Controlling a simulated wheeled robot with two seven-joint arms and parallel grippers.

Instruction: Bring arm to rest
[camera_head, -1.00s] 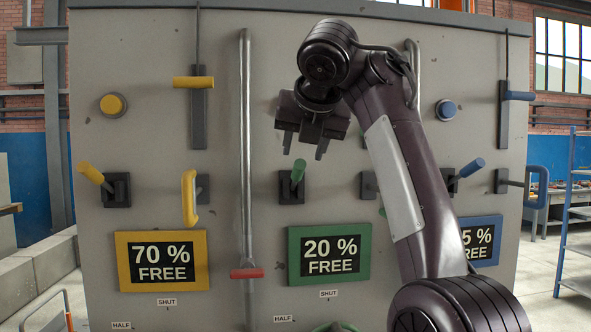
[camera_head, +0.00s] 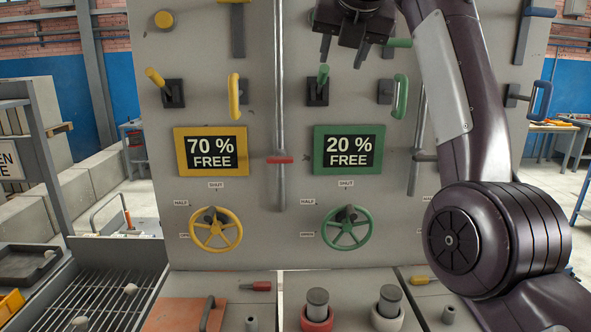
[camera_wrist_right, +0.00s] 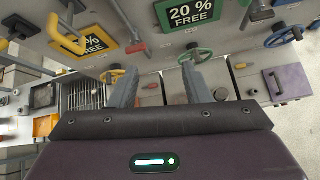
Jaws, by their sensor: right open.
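My right arm comes in from the right in the head view, and its gripper (camera_head: 342,52) is at the top, pointing down. Its two fingers are apart with nothing between them. It hangs in front of the grey panel (camera_head: 265,225), above the green-framed "20 % FREE" sign (camera_head: 349,176) and close to the green lever (camera_head: 323,76); I cannot tell the exact gap to the panel. In the right wrist view the gripper (camera_wrist_right: 204,82) also shows open, with the green wheel (camera_wrist_right: 196,56) beyond its fingertips. My left gripper is not in view.
The panel carries a yellow wheel (camera_head: 216,231), a yellow lever (camera_head: 156,78), a yellow handle (camera_head: 234,98), a green handle (camera_head: 400,97) and a red-handled vertical rod (camera_head: 280,160). Below are a ledge with several small items and a grate (camera_head: 100,290) at left. Floor shows at far left.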

